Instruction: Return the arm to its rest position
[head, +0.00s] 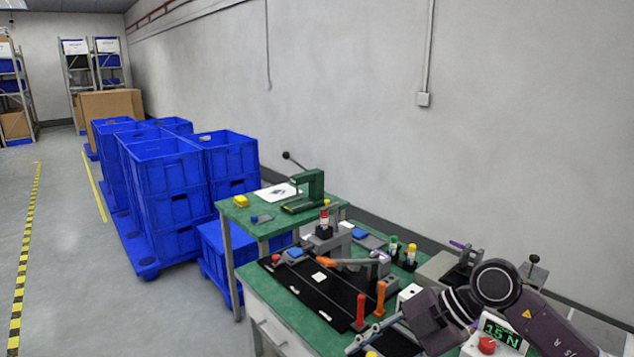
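My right arm (497,285) comes in from the lower right and reaches over the near right part of the green workbench (262,283). Its dark wrist (432,318) is bent down toward the bench's near edge. Grey finger-like parts, seemingly my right gripper (362,340), show just left of the wrist at the bottom of the view. The wrist partly hides them, so their opening and anything between them cannot be made out. My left arm and gripper are not in view.
Close to the wrist stand orange-red handles (380,298), a white block (409,294) and a display reading 15 N (503,333). A green press (307,190) stands on the rear table. Blue crates (167,170) are stacked behind; the left floor is clear.

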